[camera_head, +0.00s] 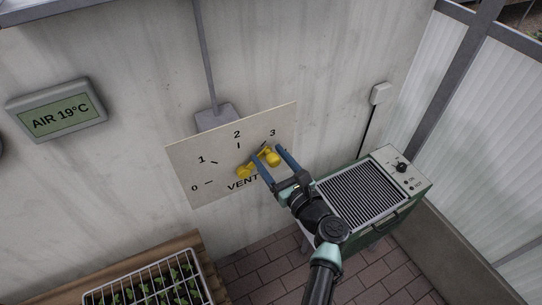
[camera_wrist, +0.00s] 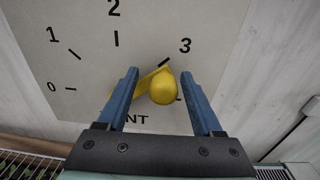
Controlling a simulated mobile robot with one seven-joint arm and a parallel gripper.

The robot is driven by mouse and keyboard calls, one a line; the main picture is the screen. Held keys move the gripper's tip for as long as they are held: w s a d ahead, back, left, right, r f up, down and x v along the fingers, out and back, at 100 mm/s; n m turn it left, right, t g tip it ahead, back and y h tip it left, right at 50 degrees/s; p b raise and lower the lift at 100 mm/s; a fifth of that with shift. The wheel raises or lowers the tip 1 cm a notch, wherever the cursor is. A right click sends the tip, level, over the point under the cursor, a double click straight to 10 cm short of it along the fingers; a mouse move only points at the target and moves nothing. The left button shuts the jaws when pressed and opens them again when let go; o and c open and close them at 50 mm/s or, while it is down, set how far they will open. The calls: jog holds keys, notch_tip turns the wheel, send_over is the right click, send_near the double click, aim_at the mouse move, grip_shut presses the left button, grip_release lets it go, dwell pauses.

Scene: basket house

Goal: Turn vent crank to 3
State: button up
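The yellow vent crank (camera_head: 244,171) is mounted on a beige dial panel (camera_head: 181,158) marked 0, 1, 2 and 3. Its round yellow knob (camera_head: 273,159) stands out at the right end of the crank, below the 3. In the wrist view the crank arm slants up and right towards the 3 mark, and the knob (camera_wrist: 163,88) partly covers it. My gripper (camera_head: 268,151) is open, with one blue finger on each side of the knob. In the wrist view, gaps show between the knob and both fingers of my gripper (camera_wrist: 160,74). The left finger hides part of the crank's hub end.
A green heater box (camera_head: 362,196) with a slatted top stands at right below the panel. A wire-covered seedling tray (camera_head: 150,290) sits at lower left. An AIR 19°C display (camera_head: 57,111) hangs on the wall. Space in front of the panel is otherwise clear.

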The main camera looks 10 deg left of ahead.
jog(key=shift+a+r, duration=0.1)
jog(key=b+v, duration=0.1)
jog(key=v, duration=1.2)
jog(key=shift+b, duration=0.4)
